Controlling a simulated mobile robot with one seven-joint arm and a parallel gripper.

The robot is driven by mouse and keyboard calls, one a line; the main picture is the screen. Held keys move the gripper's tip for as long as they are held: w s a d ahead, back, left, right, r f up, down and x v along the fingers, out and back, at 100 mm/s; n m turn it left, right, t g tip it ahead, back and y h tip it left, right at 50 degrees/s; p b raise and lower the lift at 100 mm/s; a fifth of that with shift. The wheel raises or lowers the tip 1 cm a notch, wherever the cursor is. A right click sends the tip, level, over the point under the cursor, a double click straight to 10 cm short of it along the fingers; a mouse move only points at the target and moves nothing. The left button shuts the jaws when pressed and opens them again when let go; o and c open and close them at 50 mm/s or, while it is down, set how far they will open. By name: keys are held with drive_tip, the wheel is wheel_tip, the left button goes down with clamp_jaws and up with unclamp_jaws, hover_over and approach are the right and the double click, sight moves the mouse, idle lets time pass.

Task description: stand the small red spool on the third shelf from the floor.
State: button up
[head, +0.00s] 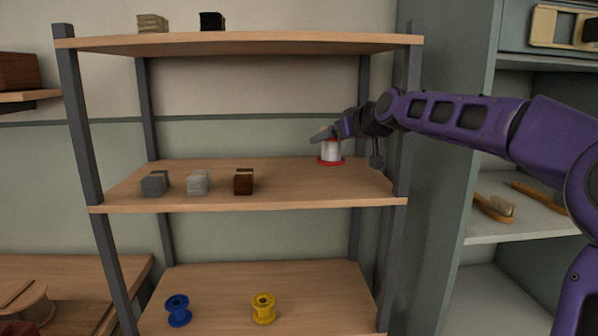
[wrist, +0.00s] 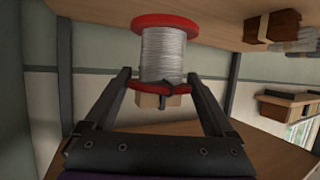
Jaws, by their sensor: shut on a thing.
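The red spool (head: 331,150), with red flanges and pale grey thread, is upright at the back right of the middle visible shelf board (head: 300,186). Its lower red flange is at the board; I cannot tell whether it bears on it. My gripper (head: 327,134) is shut on the spool near its upper flange. In the wrist view, which appears upside down, the spool (wrist: 162,52) sits between the two fingers (wrist: 160,77). A small tan block-like shape shows by the near flange, partly hidden.
Grey blocks (head: 155,183) and a dark brown block (head: 243,181) stand left on the same board. Blue (head: 178,310) and yellow (head: 263,308) spools stand on the board below. A dark post (head: 401,140) is close right of my gripper. Board space between brown block and spool is clear.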

sight(338, 162)
drive_tip(key=shift+f+b, duration=0.35)
drive_tip(key=shift+f, duration=2.95)
drive_tip(key=shift+f, duration=0.1)
drive_tip(key=o, duration=1.1)
drive_tip(key=shift+o, duration=0.2)
drive_tip(key=shift+s+d+r, duration=0.2)
drive_tip(key=shift+s+r, duration=0.05)
drive_tip(key=shift+s, duration=0.1)
drive_tip(key=v, duration=1.1)
drive_tip(key=shift+s, duration=0.1)
